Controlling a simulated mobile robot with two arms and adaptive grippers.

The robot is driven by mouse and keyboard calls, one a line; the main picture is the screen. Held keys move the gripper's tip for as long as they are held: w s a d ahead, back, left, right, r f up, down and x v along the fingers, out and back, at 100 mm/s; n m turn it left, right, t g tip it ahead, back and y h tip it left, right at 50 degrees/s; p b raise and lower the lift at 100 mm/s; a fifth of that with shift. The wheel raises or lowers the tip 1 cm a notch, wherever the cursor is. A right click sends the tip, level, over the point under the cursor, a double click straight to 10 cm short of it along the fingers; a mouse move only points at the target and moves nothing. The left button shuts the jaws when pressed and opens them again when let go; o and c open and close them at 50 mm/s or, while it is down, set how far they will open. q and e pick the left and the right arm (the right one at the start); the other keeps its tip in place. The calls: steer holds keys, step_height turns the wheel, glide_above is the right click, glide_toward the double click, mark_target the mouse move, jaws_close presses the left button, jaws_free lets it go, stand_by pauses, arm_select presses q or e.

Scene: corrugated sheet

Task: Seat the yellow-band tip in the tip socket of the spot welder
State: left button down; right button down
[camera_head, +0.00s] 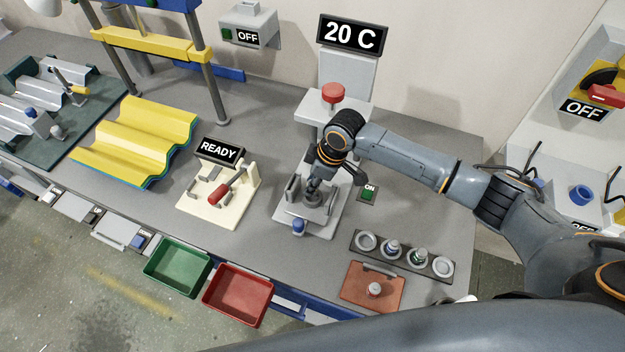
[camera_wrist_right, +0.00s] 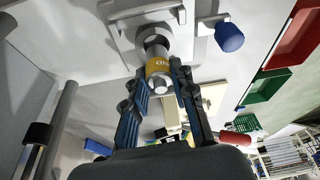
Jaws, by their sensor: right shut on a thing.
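The spot welder (camera_head: 348,80) stands mid-table, with a red knob on top, a "20 C" display and a light base with a blue knob (camera_head: 298,226) in front. My right gripper (camera_head: 313,196) is in its working gap, above the base. In the right wrist view my right gripper (camera_wrist_right: 174,76) is shut on the yellow-band tip (camera_wrist_right: 158,68). The tip's far end lines up with a round grey part (camera_wrist_right: 152,36), likely the tip socket; I cannot tell whether it is inside or only against it. In the head view the arm hides the tip and socket. My left gripper is not in view.
A dark rack (camera_head: 403,256) holds a blue-band and a green-band tip between empty-looking rings. An orange-red tray (camera_head: 357,293) holds another tip. A cream "READY" fixture (camera_head: 240,200) stands left; green and red bins sit in front.

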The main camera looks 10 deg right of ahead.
steer(key=shift+p, duration=0.35)
stand_by(0.4)
steer(key=shift+f+b, duration=0.8)
steer(key=shift+f, duration=0.85)
steer(key=c, duration=1)
jaws_free()
steer(key=v, duration=1.2)
